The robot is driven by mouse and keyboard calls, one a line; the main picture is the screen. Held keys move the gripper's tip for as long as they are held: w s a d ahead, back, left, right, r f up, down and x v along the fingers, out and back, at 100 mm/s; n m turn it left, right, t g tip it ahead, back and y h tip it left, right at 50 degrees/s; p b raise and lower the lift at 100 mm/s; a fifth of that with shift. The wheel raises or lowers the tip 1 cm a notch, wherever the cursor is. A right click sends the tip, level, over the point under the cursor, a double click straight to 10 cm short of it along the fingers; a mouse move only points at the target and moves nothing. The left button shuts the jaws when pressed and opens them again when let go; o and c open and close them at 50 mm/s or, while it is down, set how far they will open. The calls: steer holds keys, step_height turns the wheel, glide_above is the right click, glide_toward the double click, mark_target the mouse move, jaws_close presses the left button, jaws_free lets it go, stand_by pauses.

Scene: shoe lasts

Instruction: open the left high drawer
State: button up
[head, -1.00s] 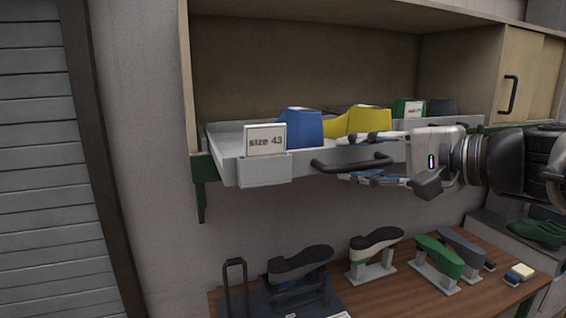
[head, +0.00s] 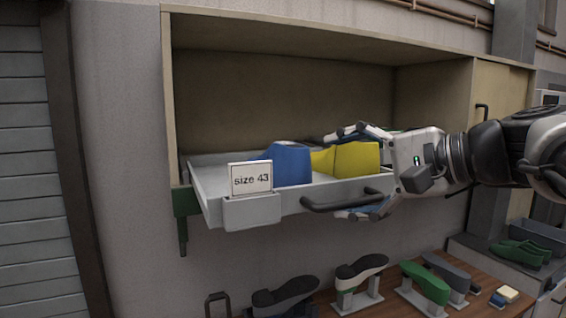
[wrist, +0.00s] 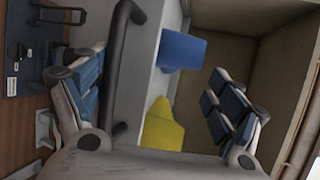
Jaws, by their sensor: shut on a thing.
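The left high drawer (head: 330,191) is a pale grey tray standing pulled out of the shelf cabinet. A "size 43" card (head: 251,179) is on its front. Its dark bar handle (head: 335,200) also shows in the wrist view (wrist: 117,75). My gripper (head: 362,172) is at the handle's right end, its fingers spread wide. The upper finger is above the drawer and the lower finger is close below the handle. In the wrist view the handle lies between the fingers, nearer the left one, with a clear gap to the right finger. Contact with the handle cannot be told.
A blue last (head: 288,164) and a yellow last (head: 356,158) sit in the drawer, close to my upper finger. Below, a bench (head: 450,300) carries several lasts on stands. A cabinet door (head: 496,105) with a dark handle is at the right.

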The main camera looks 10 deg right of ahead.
steer(key=shift+s+d+r+t, duration=0.3)
steer(key=shift+s+d+r, duration=0.75)
steer(key=shift+s, duration=0.2)
steer(key=shift+p+v, duration=0.3)
steer(key=shift+v, duration=1.2)
steer(key=shift+c, duration=0.6)
steer(key=shift+s+d, duration=1)
steer(key=c, duration=1)
steer(key=shift+s+f+p+v, duration=0.15)
steer(key=shift+p+v, duration=0.4)
steer(key=shift+v, duration=1.2)
steer(key=shift+f+p+v, duration=0.25)
steer(key=shift+p+v, duration=0.3)
steer(key=shift+v, duration=1.15)
steer(key=shift+s+f+p+v, duration=0.15)
steer(key=shift+p+v, duration=0.4)
steer(key=shift+v, duration=1.2)
steer(key=shift+c, duration=0.2)
steer(key=shift+w+f, duration=0.1)
steer(key=shift+w, duration=0.05)
